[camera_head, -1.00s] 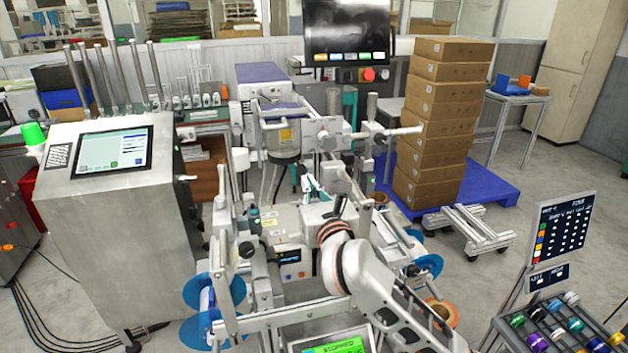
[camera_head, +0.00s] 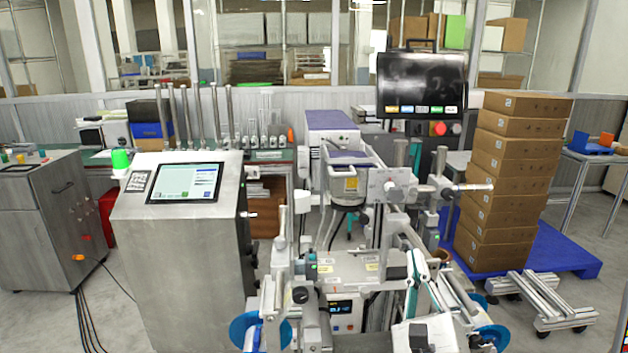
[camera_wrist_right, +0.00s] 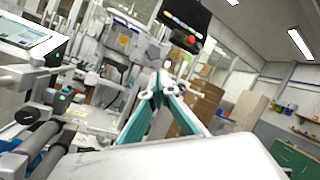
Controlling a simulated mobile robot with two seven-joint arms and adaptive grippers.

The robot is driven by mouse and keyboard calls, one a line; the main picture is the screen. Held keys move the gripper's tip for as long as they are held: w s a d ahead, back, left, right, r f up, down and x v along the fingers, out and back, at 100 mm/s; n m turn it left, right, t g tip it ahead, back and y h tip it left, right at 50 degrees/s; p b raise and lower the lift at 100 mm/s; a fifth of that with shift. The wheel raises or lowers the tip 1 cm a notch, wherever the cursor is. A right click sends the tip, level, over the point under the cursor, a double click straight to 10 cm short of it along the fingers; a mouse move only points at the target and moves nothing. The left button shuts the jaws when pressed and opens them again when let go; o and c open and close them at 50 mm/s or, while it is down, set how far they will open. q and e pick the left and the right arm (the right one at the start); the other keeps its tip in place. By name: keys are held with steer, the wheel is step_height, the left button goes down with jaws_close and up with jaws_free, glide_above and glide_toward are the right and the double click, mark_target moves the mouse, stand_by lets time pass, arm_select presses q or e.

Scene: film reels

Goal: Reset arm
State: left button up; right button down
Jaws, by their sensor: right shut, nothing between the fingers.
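My right gripper (camera_head: 416,258) stands upright at the lower middle of the head view, in front of the film-reel machine (camera_head: 342,268). Its two teal and white fingers meet at the tips, shut with nothing between them. In the right wrist view the closed fingertips (camera_wrist_right: 158,92) are seen against the machine and the stacked boxes. A blue reel (camera_head: 258,332) shows low on the machine's left side, and another blue reel (camera_head: 493,337) at its lower right, partly hidden. My left gripper is in neither view.
A steel control cabinet (camera_head: 180,260) with a touchscreen stands left of the machine. A tall stack of cardboard boxes (camera_head: 507,190) stands on a blue pallet (camera_head: 562,255) at the right. A low metal frame on wheels (camera_head: 543,305) is on the floor in front. A dark monitor (camera_head: 421,84) hangs behind.

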steer(key=s+a+f+n+g+y, duration=0.1)
steer(key=s+a+f+n+y, duration=0.15)
steer(key=f+n, duration=0.5)
steer(key=s+a+f+n+g+y, duration=0.25)
steer(key=f+n, duration=0.35)
steer(key=n, duration=0.3)
steer(key=s+a+f+n+y, duration=0.1)
steer(key=s+f+n+y, duration=0.25)
steer(key=f+n, duration=0.45)
steer(key=s+d+f+n+g+h, duration=0.1)
steer(key=s+d+f+n+g, duration=0.1)
steer(key=f, duration=0.5)
steer(key=s+d+f+n+g+h, duration=0.1)
steer(key=s+d+f+n+g, duration=0.1)
steer(key=f, duration=0.5)
steer(key=s+d+f+n+g+h, duration=0.1)
steer(key=s+d+f+n+g, duration=0.1)
steer(key=s+f+n, duration=0.3)
step_height(320, 180, down, 3)
steer(key=shift+s+r+n+g, duration=0.1)
steer(key=shift+s+n+g, duration=0.25)
steer(key=shift+s+g, duration=0.5)
